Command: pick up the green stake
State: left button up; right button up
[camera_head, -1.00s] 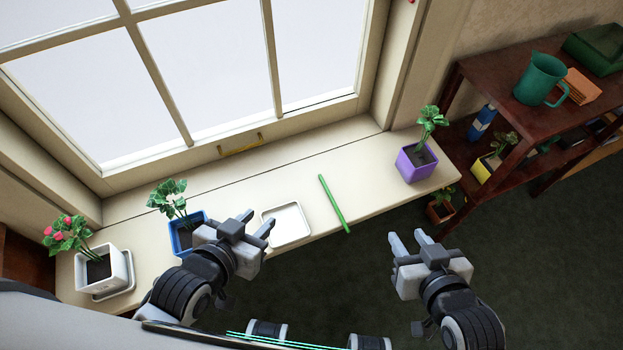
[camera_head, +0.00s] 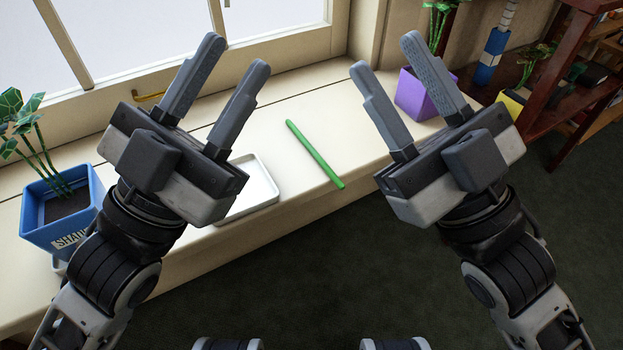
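The green stake (camera_head: 314,154) lies on the cream window sill, between my two grippers in the picture. Its near end is close to the sill's front edge. My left gripper (camera_head: 234,60) is open, its fingers spread and empty, and it stands to the left of the stake. My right gripper (camera_head: 388,60) is open and empty, to the right of the stake. Neither gripper touches the stake, and the stake is fully visible.
A white tray (camera_head: 256,187) lies left of the stake, partly behind my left gripper. A blue pot (camera_head: 62,222) with a plant stands at the left, a purple pot (camera_head: 412,96) at the right. A dark wooden shelf (camera_head: 563,75) is beyond. The sill (camera_head: 345,110) is clear around the stake.

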aim_at(332, 174)
jog(key=u, duration=2.15)
jog(key=k, duration=0.75)
jog(key=z, duration=0.7)
jog(key=i, duration=0.5)
